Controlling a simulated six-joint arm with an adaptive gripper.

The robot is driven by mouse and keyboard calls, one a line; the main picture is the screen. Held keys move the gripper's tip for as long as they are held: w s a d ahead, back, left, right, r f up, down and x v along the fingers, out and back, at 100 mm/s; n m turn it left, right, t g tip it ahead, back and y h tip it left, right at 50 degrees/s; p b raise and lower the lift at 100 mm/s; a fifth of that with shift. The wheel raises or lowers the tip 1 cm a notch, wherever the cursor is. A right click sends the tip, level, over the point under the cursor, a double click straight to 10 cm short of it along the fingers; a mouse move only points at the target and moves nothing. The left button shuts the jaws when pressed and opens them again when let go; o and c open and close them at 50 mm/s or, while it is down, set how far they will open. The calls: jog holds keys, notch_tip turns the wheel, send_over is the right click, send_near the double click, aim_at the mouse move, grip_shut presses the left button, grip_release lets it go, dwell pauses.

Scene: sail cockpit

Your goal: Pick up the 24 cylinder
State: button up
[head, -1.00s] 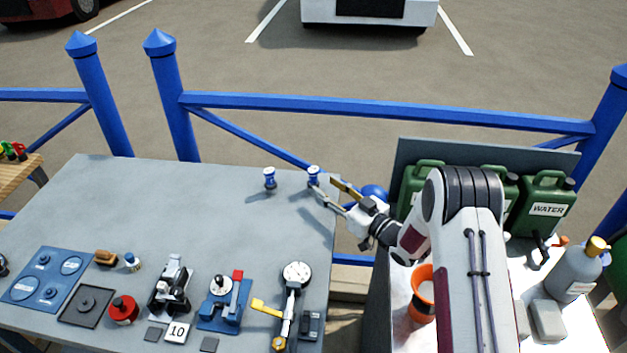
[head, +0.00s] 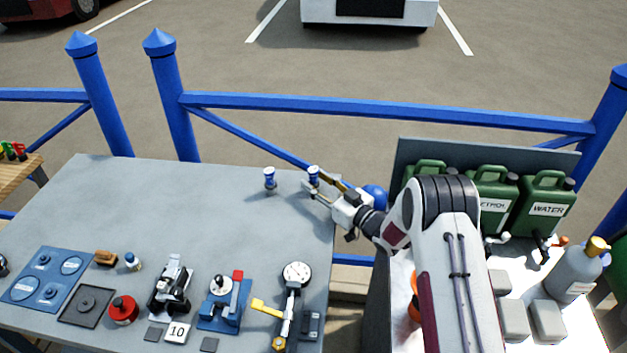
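Two small blue cylinders with white bands stand near the back right of the grey table in the head view. One cylinder (head: 269,179) stands apart on the left; the other cylinder (head: 313,173) is at my gripper. No number is readable on either, so I cannot tell which is the 24 cylinder. My gripper (head: 314,181) reaches in from the right with its fingers apart, one on the far side and one on the near side of the right cylinder. The fingers partly hide its lower part. Whether they touch it is too small to tell.
The grey table (head: 200,205) is clear across its middle and back left. Gauges and fixtures, including a dial gauge (head: 296,273) and a red round piece (head: 123,310), line the front. Green jerrycans (head: 547,205) stand further right.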

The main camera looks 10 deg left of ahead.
aim_at(318, 186)
grip_shut()
jog(key=shift+r, duration=0.2)
jog(key=shift+r, duration=4.8)
jog(key=shift+d, duration=0.1)
